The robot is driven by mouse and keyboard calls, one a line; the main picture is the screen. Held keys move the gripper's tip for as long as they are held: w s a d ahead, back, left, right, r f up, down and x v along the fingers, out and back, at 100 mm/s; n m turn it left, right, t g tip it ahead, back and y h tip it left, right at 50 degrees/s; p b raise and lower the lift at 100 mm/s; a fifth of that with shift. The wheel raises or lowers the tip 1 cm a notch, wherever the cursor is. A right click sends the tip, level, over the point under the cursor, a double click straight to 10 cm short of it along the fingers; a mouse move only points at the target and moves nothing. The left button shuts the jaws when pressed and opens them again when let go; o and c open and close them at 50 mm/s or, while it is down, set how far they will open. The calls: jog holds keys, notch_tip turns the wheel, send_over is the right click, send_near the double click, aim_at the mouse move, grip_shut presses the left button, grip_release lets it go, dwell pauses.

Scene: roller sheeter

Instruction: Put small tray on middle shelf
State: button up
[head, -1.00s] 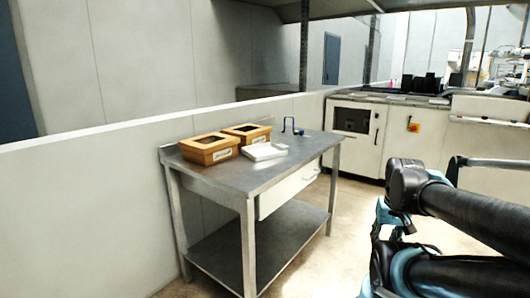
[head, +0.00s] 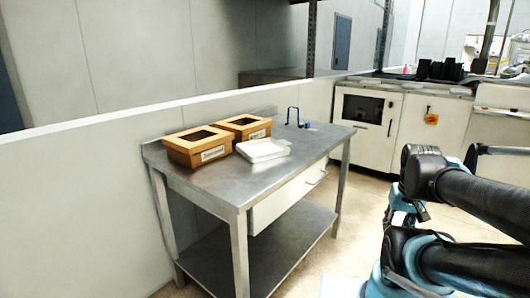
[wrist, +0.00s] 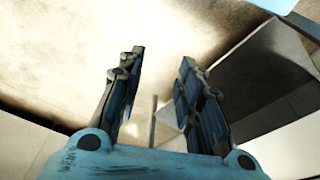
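A small white tray (head: 262,150) lies on the top of a metal table (head: 220,190), in front of two wooden boxes. The table has a lower shelf (head: 270,255) that looks bare and a white drawer (head: 290,196) under its top. My gripper (wrist: 160,80) is open in the wrist view, with nothing between its fingers. The wrist view shows mostly floor below the fingers and no tray. In the head view my arm is at the right, well apart from the table, and the fingers cannot be made out.
Two wooden boxes with labels, a nearer one (head: 197,149) and a farther one (head: 243,127), stand at the table's back left. A blue bracket (head: 293,116) stands behind the tray. A low wall (head: 80,180) runs behind the table. A white machine (head: 395,122) stands beyond.

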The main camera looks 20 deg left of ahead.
jog(key=o, duration=0.4)
jog(key=shift+s+r, duration=0.15)
jog(key=shift+o, duration=1.4)
jog(key=w+a+r+n+t+y, duration=0.1)
jog(key=w+a+r+n, duration=0.1)
jog(key=w+a+r, duration=0.4)
jog(key=w+r, duration=0.2)
jog(key=w, duration=0.1)
jog(key=shift+w+n+t, duration=0.3)
jog(key=shift+n+t, duration=0.1)
jog(key=w+a+r+n+t+y, duration=0.1)
jog(key=w+a+r+n+y, duration=0.1)
jog(key=w+a+r, duration=0.45)
jog(key=w+a+r+n+t+y, duration=0.1)
jog(key=w+a+r+n+y, duration=0.15)
jog(key=w+a, duration=0.75)
jog(key=w+a+r+n+y, duration=0.15)
jog(key=w+a+r, duration=0.35)
jog(key=a, duration=0.6)
send_near(284, 142)
jog(key=shift+w+a+f+h, duration=0.15)
jog(key=shift+w+a+f, duration=0.15)
jog(key=shift+w, duration=0.2)
jog(key=shift+w+a+f+h, duration=0.15)
jog(key=shift+w+a+f, duration=0.15)
jog(key=shift+w, duration=0.2)
jog(key=shift+s+x, duration=0.2)
jog(key=shift+x, duration=1.4)
jog(key=shift+s+x, duration=0.15)
jog(key=shift+x, duration=1.45)
